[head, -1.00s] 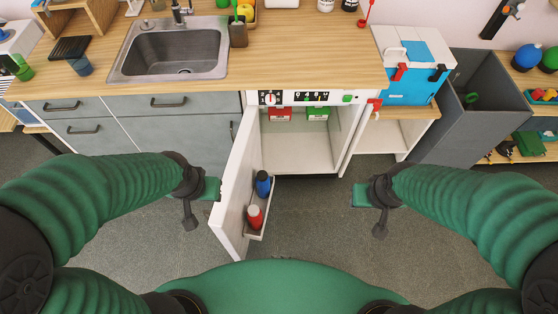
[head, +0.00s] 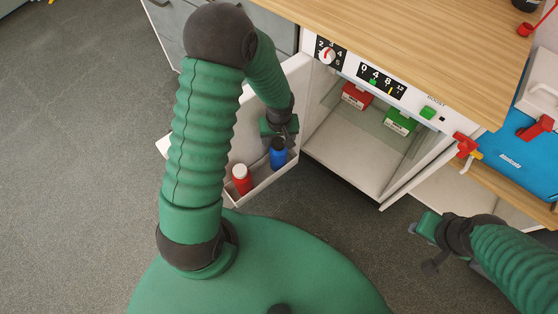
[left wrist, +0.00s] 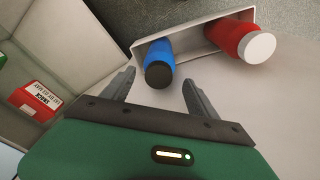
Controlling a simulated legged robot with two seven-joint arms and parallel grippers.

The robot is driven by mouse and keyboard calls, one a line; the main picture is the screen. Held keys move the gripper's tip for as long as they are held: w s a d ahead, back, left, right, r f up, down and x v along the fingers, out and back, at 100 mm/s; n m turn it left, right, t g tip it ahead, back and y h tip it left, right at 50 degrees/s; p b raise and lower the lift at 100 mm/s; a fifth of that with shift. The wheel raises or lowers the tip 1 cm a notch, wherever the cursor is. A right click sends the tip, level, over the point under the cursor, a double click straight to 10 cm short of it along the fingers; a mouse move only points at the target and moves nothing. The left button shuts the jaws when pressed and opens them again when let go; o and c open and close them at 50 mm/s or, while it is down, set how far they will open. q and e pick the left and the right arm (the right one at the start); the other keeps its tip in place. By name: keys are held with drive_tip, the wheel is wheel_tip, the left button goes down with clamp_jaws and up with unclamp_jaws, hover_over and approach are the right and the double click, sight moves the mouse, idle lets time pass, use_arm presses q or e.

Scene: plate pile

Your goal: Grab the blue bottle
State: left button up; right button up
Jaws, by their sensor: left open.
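The blue bottle (head: 278,154) has a black cap and stands in the door shelf of the open white cabinet door. In the left wrist view the blue bottle (left wrist: 160,62) lies ahead of the fingers, near the gap between them. My left gripper (head: 279,134) is directly above the bottle in the head view. In the left wrist view my left gripper (left wrist: 158,84) has its fingers spread with nothing between the pads that I can see for sure. My right gripper (head: 428,244) is at the lower right, away from the bottle; its fingers are too unclear to judge.
A red bottle (head: 242,179) with a white cap stands beside the blue one in the same door shelf (head: 262,190). The open cabinet (head: 365,140) holds a red box (head: 355,96) and a green box (head: 400,121). The wooden counter (head: 420,40) is above. Grey floor is free at left.

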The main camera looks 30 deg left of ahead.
sight(278, 143)
use_arm(q)
drive_tip(key=f, duration=0.2)
drive_tip(key=f+b, duration=0.1)
drive_tip(key=shift+w+a+f, duration=0.15)
drive_tip(key=shift+w+f, duration=0.1)
drive_tip(key=shift+f, duration=0.15)
drive_tip(key=f+b, duration=0.2)
drive_tip(key=f, duration=0.3)
drive_tip(key=shift+w+a+f+b, duration=0.15)
drive_tip(key=shift+w+f+b, duration=0.1)
drive_tip(key=shift+b, duration=0.15)
drive_tip(key=shift+r, duration=0.1)
use_arm(e)
drive_tip(key=x, duration=0.2)
drive_tip(key=s+x, duration=0.1)
drive_tip(key=x, duration=0.1)
drive_tip(key=shift+w+a+f, duration=0.1)
drive_tip(key=shift+f, duration=0.15)
use_arm(q)
drive_tip(key=shift+c, duration=0.8)
clamp_jaws()
